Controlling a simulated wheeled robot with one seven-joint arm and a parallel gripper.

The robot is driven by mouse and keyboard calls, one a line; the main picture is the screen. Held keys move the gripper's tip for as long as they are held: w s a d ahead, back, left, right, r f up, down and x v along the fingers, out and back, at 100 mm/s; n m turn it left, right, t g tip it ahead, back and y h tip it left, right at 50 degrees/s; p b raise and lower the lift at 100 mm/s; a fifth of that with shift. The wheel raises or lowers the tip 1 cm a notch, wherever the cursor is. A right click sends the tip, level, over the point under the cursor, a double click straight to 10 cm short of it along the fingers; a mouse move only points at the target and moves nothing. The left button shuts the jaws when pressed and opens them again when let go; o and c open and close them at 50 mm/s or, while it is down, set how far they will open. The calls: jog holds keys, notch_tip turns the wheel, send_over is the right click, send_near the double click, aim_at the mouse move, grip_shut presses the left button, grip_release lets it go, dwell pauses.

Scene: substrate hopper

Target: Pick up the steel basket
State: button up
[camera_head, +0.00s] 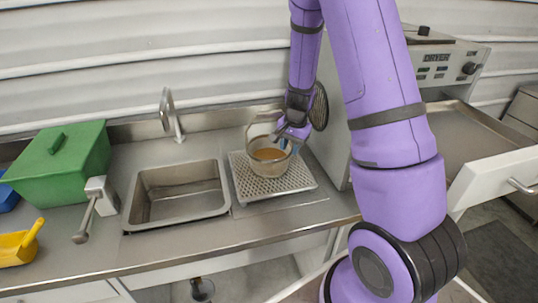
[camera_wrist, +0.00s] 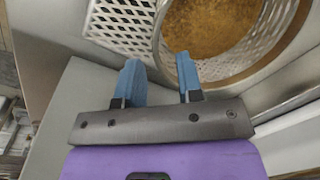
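The steel basket (camera_head: 270,168) is round, with a brown material inside. It stands on a perforated draining plate (camera_head: 243,184) right of the sink. In the wrist view the basket (camera_wrist: 160,38) is at the upper right, and the brown contents (camera_wrist: 215,25) fill much of its opening. My gripper (camera_head: 288,143) is at the basket's back right rim in the head view. In the wrist view my gripper (camera_wrist: 160,75) has its two blue fingers apart. The right finger overlaps the basket's edge and the left one lies outside it. I cannot tell whether either finger touches the basket.
A steel sink (camera_head: 178,194) with a tap (camera_head: 170,115) lies left of the plate. Further left are a green lidded box (camera_head: 62,160), a grey-handled tool (camera_head: 95,205) and a yellow scoop (camera_head: 18,247). A dryer (camera_head: 440,65) with a tray (camera_head: 475,133) stands at the right.

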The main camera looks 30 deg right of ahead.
aim_at(288, 155)
jog(key=shift+w+a+f, duration=0.1)
jog(key=shift+w+f, duration=0.1)
jog(key=shift+f, duration=1.15)
jog(key=shift+w+a+f, duration=0.1)
jog(key=shift+w+f, duration=0.05)
jog(key=shift+f, duration=1.15)
grip_shut()
